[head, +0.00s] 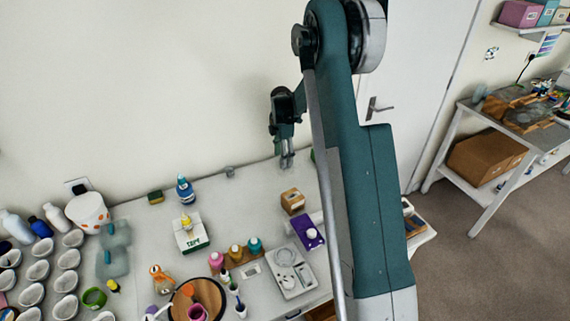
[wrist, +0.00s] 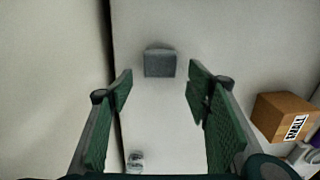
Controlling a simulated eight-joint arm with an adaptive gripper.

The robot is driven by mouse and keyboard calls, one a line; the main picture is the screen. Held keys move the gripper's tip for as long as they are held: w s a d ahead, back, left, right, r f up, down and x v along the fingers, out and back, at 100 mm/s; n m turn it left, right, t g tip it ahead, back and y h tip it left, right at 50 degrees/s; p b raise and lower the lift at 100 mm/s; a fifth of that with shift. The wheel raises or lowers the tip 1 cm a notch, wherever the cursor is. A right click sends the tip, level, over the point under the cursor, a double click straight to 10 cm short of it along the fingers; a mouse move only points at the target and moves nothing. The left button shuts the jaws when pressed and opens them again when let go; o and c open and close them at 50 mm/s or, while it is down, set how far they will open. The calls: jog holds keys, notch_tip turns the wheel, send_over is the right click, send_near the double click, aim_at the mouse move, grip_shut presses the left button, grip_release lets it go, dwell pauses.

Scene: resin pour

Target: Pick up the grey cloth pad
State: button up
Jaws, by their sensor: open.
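The grey cloth pad (wrist: 160,63) is a small, block-like grey piece lying on the white worktop in the upper middle of the wrist view. I cannot make it out in the head view, where my arm covers part of the table. My gripper (head: 287,160) is raised above the back of the table near the wall, fingers pointing down. In the wrist view my gripper (wrist: 160,82) is open and empty, its two green fingers on either side of the picture. The pad shows beyond the fingertips, roughly centred between them and apart from them.
A labelled cardboard box (wrist: 284,116) stands right of the fingers; it also shows in the head view (head: 292,202). A small clear or grey item (wrist: 135,161) lies at the bottom. The wall (wrist: 55,80) runs along the left. The worktop around the pad is clear.

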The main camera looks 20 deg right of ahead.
jog(key=shift+f, duration=1.7)
jog(key=c, duration=0.9)
